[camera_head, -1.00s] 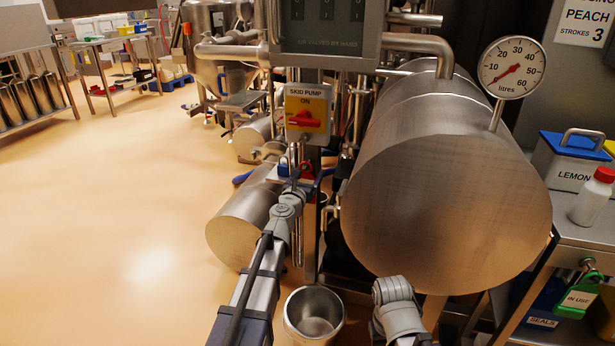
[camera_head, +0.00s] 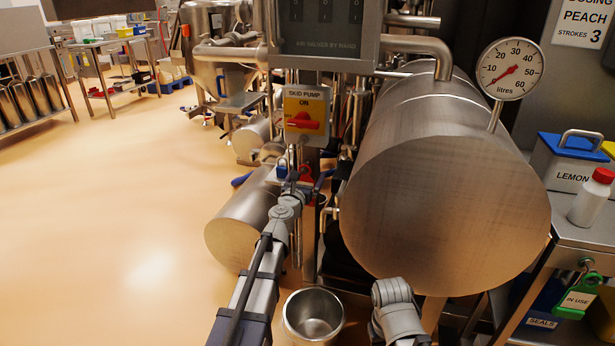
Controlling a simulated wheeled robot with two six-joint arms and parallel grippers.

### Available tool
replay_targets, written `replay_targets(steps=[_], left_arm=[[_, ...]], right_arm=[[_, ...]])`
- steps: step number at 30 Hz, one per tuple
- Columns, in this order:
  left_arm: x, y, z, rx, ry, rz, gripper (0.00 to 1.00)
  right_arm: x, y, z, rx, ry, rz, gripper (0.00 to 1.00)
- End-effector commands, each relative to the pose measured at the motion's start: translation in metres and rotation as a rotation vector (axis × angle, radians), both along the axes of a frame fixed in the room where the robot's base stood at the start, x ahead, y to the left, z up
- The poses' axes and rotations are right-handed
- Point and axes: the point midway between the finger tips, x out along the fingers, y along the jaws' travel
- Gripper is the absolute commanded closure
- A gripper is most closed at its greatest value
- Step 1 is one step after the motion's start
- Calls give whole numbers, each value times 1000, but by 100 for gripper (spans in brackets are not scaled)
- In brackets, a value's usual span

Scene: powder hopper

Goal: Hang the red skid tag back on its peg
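A small red piece (camera_head: 305,172), which looks like the red skid tag, shows just below the yellow SKID PUMP switch box (camera_head: 306,110). My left gripper (camera_head: 302,181) is right at this red piece, in front of the post under the box. The fingers are small and dark here, and I cannot tell whether they are closed on it. The peg for the red tag cannot be made out. A green IN USE tag (camera_head: 575,298) hangs at the lower right. Of my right arm only a grey link shows at the bottom; its gripper is out of view.
A large steel cylinder (camera_head: 440,210) stands right of my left gripper, with a litres dial (camera_head: 511,70) above. A steel pot (camera_head: 313,315) is at the bottom centre. A blue-lidded LEMON box (camera_head: 572,165) and a white bottle (camera_head: 592,198) stand at right. The left floor is clear.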

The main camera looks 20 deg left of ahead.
Motion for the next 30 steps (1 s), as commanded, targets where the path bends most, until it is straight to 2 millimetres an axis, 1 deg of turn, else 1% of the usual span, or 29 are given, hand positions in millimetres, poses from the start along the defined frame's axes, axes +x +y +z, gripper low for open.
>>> replay_targets(steps=[5,8,15,19,22,30], left_arm=[[-6,0,0,0,0,0,0],[-16,0,0,0,0,0,0],[-55,2,0,0,0,1,0],[-73,2,0,0,0,1,0],[-79,2,0,0,0,0,0],[-78,3,0,0,0,0,0]], right_arm=[[0,0,0,0,0,0,50],[0,0,0,0,0,0,50],[0,0,0,0,0,0,50],[0,0,0,0,0,0,50],[0,0,0,0,0,0,50],[0,0,0,0,0,0,50]])
